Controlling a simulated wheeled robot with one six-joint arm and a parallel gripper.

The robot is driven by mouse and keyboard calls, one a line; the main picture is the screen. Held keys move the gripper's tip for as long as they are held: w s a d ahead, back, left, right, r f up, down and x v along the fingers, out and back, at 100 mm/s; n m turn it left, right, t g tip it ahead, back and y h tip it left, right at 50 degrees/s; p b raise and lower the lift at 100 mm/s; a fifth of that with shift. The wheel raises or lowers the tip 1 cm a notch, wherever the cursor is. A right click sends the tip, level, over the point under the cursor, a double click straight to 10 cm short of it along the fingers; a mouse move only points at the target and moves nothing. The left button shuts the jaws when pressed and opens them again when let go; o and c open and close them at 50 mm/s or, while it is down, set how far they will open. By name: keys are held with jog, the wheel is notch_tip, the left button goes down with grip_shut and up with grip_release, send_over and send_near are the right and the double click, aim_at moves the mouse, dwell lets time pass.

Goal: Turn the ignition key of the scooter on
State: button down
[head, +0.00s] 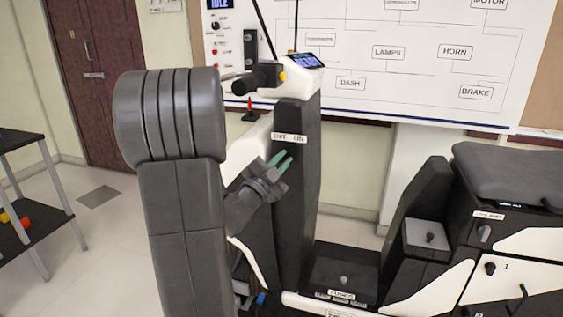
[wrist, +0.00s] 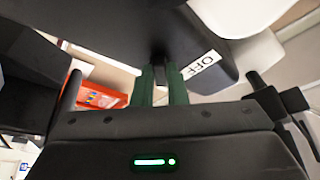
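The scooter's dark front column (head: 297,185) stands in the middle of the head view, with a white OFF/ON label (head: 289,138) on its face. My gripper (head: 281,160) is at the column just below that label, its two green fingers pointing at it. In the wrist view the fingers (wrist: 160,86) stand close together with a dark narrow piece, which looks like the ignition key (wrist: 159,62), filling the gap between them. The OFF label (wrist: 201,65) is just right of the fingertips. The key is hidden in the head view, and its turn angle cannot be made out.
The handlebar grip (head: 258,77) and a lit display (head: 305,61) are above the label. The scooter seat (head: 508,170) and body with small knobs are at right. A wiring board (head: 400,60) hangs behind. A dark shelf (head: 22,228) stands left, with clear floor beside it.

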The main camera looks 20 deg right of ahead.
jog(key=shift+f+m+g+b, duration=0.1)
jog(key=shift+m+g+b, duration=0.3)
jog(key=shift+m+b, duration=0.3)
jog(key=shift+w+r+m+g+b, duration=0.15)
jog(key=shift+m+g+b, duration=0.35)
jog(key=shift+m, duration=0.8)
jog(key=c, duration=1.4)
grip_release()
jog(key=shift+c, duration=0.2)
jog(key=v, duration=1.4)
